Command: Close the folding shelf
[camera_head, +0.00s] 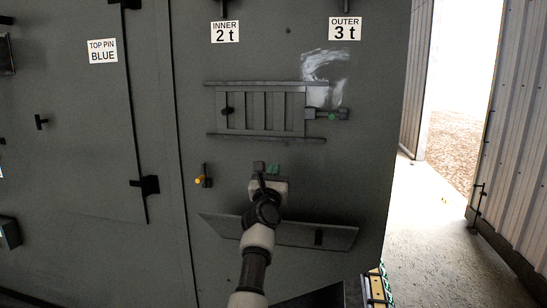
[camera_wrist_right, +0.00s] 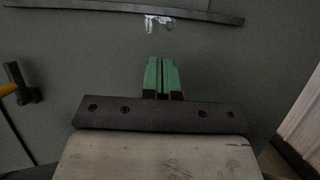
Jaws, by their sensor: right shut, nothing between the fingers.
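The folding shelf (camera_head: 336,236) is a flat dark grey plate low on the grey enclosure wall in the head view. It sticks out, folded down, with a dark slot or mark toward its right end. My right arm crosses in front of it and hides part of its left half. My right gripper (camera_head: 272,168) is above the shelf, near the wall, with green fingertips. In the right wrist view its green fingers (camera_wrist_right: 162,75) are together with nothing between them. Whether they touch the wall I cannot tell. The shelf is not clearly visible there. My left gripper is not in view.
A door edge with dark hinges (camera_head: 146,185) is farther left. Open floor (camera_head: 425,220) lies right.

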